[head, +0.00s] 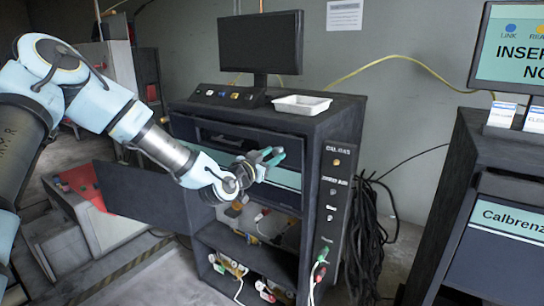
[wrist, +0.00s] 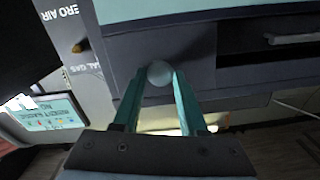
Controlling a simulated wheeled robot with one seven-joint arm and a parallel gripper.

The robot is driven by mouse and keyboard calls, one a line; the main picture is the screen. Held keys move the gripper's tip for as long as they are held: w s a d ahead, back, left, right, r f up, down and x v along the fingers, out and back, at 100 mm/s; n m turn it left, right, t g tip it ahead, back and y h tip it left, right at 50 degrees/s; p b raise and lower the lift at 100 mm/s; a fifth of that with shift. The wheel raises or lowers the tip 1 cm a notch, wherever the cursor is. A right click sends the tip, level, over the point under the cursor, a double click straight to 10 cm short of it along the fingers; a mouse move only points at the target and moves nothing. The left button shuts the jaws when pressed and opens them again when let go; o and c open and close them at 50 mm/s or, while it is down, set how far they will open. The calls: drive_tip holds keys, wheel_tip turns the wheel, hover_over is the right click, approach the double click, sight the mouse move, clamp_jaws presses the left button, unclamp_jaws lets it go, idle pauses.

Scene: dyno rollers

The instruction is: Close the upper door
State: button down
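A dark door panel (head: 145,195) stands swung out to the left of the cabinet in the head view; I cannot tell for certain if it is the upper door.
A monitor (head: 261,43) and a white tray (head: 301,104) stand on the cabinet. Below the teal band, open shelves hold cables and connectors (head: 268,228). Black cables (head: 370,225) hang at the cabinet's right side. Another cabinet (head: 500,245) stands further right.

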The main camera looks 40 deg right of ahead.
drive_tip(key=shift+b+x, duration=0.7)
drive_tip(key=shift+x, duration=0.35)
drive_tip(key=shift+d+r, duration=0.25)
drive_tip(key=shift+r, duration=0.25)
drive_tip(key=c, duration=0.9)
unclamp_jaws()
drive_tip(key=o, duration=0.5)
drive_tip(key=shift+c, duration=0.2)
drive_tip(key=b+v, duration=0.3)
drive_tip(key=v, duration=0.7)
drive_tip(key=shift+a+b, duration=0.3)
drive_tip(key=shift+a, duration=0.05)
